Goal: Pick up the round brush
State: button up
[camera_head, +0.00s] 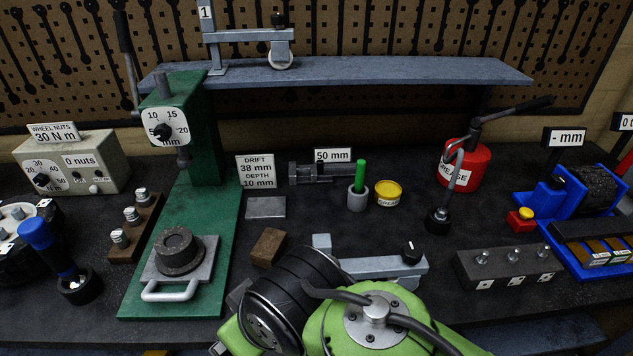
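I cannot identify the round brush for certain. A green upright handle (360,174) stands in a small grey cup (357,198) at the middle of the bench; its lower end is hidden in the cup, so I cannot tell whether it is a brush. My green and black arm fills the bottom middle of the view, in front of the cup and apart from it. My gripper's fingers do not show.
A yellow tin (388,193) stands just right of the cup. A green press (188,200) is at left and a red grease can (464,166) at right. A grey bar with a black knob (408,253) lies behind my arm. A shelf (400,72) overhangs the back.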

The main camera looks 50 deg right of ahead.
aim_at(361, 164)
jog(key=z, duration=1.9)
